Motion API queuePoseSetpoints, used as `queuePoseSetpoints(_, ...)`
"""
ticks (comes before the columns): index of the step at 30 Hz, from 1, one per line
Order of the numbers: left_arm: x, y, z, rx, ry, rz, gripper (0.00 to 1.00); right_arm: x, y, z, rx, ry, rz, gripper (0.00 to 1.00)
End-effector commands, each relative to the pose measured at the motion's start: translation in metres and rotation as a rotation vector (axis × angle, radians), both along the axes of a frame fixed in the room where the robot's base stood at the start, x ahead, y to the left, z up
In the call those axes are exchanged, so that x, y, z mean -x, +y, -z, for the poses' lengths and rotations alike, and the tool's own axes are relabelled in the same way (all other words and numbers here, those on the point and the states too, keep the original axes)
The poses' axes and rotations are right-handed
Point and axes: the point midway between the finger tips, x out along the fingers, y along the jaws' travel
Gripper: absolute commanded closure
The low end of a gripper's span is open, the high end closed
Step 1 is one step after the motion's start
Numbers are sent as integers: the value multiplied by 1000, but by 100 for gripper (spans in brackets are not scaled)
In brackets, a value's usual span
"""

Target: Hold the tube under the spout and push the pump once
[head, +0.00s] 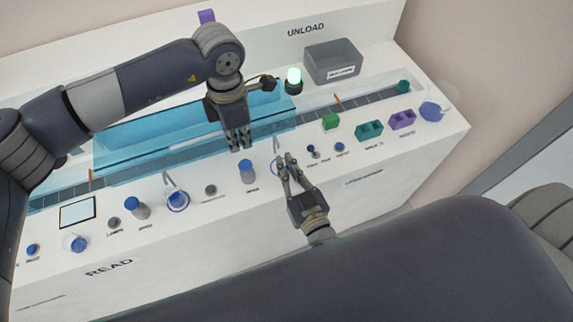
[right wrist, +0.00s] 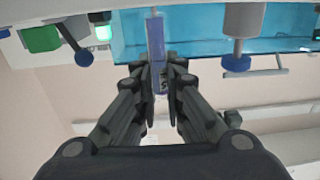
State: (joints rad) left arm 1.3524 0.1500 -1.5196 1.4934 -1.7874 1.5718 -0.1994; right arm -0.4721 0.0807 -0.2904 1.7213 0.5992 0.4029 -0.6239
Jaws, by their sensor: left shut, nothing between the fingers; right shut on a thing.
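A grey pump with a blue top (head: 247,170) stands near the front edge of the white bench. My left gripper (head: 240,147) is shut and empty, just above and behind the pump's top in the head view. A thin pale spout (head: 277,144) rises to the right of the pump. My right gripper (head: 284,160) is at the spout, its fingers hiding part of the blue ring below it. In the right wrist view my right gripper (right wrist: 158,75) is shut on a slim bluish tube (right wrist: 155,35). Whether the tube's mouth is directly under the spout, I cannot tell.
Another blue-topped pump (head: 137,207) and a blue-ringed spout station (head: 178,201) stand to the left. A blue clear cover (head: 150,130) lies over the track behind. Green (head: 369,130) and purple (head: 402,120) racks and a grey bin (head: 333,62) are right. A lamp (head: 294,78) glows green.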

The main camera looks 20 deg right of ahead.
Motion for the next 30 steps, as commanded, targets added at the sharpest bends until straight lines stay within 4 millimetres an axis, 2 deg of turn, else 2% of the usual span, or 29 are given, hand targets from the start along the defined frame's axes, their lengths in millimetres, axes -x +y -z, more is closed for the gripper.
queuePoseSetpoints(24, 0, 0, -62, 0, 0, 0, 100, 34, -1, -54, 1, 2, -1, 100)
queuePoseSetpoints(30, 0, 0, -69, 0, 0, 0, 100, 40, -1, -61, 0, 0, 0, 100)
